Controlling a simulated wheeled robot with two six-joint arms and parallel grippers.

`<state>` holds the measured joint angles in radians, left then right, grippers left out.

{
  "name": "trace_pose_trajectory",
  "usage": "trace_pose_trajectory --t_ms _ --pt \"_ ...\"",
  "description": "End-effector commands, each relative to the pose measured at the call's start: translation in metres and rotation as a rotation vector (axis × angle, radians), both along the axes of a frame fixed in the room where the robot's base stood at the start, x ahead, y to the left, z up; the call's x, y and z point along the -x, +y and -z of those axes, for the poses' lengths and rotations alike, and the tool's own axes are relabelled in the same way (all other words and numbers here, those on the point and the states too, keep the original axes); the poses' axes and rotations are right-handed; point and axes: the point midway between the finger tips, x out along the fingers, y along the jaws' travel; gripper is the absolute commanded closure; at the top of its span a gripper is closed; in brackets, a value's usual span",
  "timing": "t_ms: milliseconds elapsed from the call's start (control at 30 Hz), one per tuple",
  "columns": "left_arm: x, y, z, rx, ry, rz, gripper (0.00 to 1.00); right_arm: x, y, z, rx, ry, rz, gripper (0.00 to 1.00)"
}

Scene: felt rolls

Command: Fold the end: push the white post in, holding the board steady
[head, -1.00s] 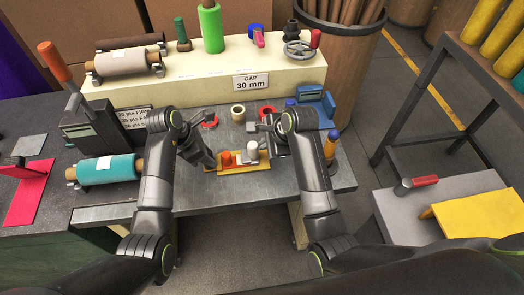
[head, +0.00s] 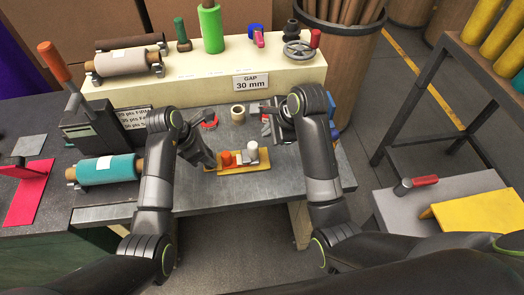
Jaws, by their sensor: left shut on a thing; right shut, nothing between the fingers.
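The yellow-orange board (head: 262,167) lies flat near the front of the grey bench. An orange knob-like post (head: 227,158) stands towards its left end. The white post (head: 251,147) stands to the right of it, by a light grey block (head: 249,161). My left gripper (head: 211,161) is shut on the board's left end; its fingertips are small and partly hidden by the arm. My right gripper (head: 260,108) is shut and empty, behind and above the white post and apart from it.
A tan ring (head: 238,113) and a red ring (head: 209,122) lie behind the board. A teal roll (head: 107,169) lies left. Bare bench lies around the board's right end.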

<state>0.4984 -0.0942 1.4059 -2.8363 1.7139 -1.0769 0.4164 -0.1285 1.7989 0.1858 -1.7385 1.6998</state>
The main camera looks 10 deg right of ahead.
Motion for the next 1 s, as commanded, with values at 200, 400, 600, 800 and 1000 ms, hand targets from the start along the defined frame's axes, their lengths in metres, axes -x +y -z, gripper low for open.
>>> trace_pose_trajectory --t_ms 200,400,600,800,1000 --pt "0.0009 0.0000 0.0016 0.001 0.003 0.000 1.00 0.0002 -0.0007 -0.0008 0.001 0.000 0.000 1.00" --pt "0.0010 0.0001 0.0017 0.001 0.003 -0.001 1.00 0.0002 -0.0008 -0.0004 0.001 0.001 0.000 1.00" --pt "0.0008 0.0003 0.0014 0.001 0.003 0.000 0.52 0.0002 -0.0009 -0.0003 0.001 0.001 0.000 1.00" --pt "0.0004 0.0003 0.0006 0.000 0.001 -0.001 0.45 0.0003 -0.0008 -0.0004 0.001 0.001 0.000 1.00" --pt "0.0002 0.0003 0.0002 0.000 0.000 0.000 0.25 0.0003 -0.0008 -0.0004 0.001 0.001 0.000 1.00"
